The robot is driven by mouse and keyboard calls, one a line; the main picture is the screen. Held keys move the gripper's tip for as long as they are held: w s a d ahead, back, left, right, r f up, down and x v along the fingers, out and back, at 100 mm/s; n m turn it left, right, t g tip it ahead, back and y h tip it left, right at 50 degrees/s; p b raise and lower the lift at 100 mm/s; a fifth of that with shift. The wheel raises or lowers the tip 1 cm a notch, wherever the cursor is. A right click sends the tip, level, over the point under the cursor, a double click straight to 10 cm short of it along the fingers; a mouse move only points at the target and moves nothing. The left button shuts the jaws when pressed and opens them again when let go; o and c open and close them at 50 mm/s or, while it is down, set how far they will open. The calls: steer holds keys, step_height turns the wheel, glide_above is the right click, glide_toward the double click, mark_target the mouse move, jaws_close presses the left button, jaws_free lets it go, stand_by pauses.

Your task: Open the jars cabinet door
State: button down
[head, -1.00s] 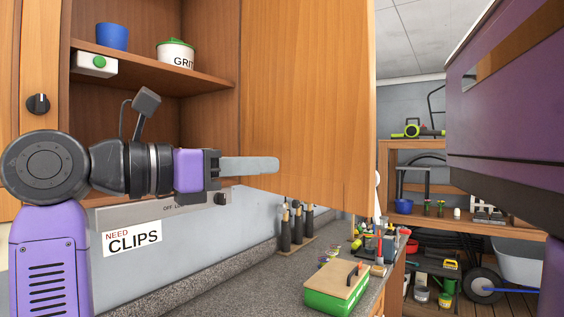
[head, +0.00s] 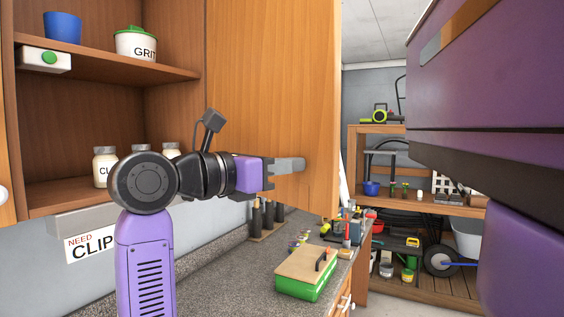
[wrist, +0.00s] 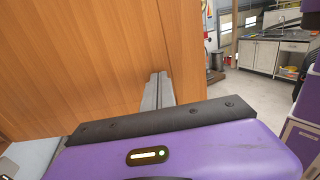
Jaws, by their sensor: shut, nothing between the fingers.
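The wooden cabinet door (head: 265,90) stands swung well open in the head view, to the right of the open cabinet. Inside the cabinet (head: 85,125), several white jars (head: 105,165) stand on the lower shelf, partly hidden by my arm. My gripper (head: 303,163) is shut and empty, its fingers pointing right in front of the lower part of the door. In the wrist view, the fingers (wrist: 157,88) lie close to the wooden door panel (wrist: 80,50). I cannot tell whether they touch it.
Below, the counter (head: 205,270) carries a green box with a wooden lid (head: 307,273) and several tools. A wooden shelf unit (head: 425,198) stands behind at right.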

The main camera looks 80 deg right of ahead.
steer(key=s+d+n+t+h+b, duration=0.1)
steer(key=s+d+t, duration=0.1)
steer(key=s+d, duration=0.3)
steer(key=d, duration=0.3)
steer(key=shift+s+n+b, duration=0.3)
steer(key=shift+b, duration=0.05)
steer(key=shift+w+a, duration=0.1)
steer(key=shift+a, duration=0.05)
stand_by(0.9)
steer(key=b, duration=0.4)
glide_toward(327, 168)
steer(key=x, duration=0.5)
steer(key=shift+a, duration=0.35)
steer(key=shift+r, duration=0.15)
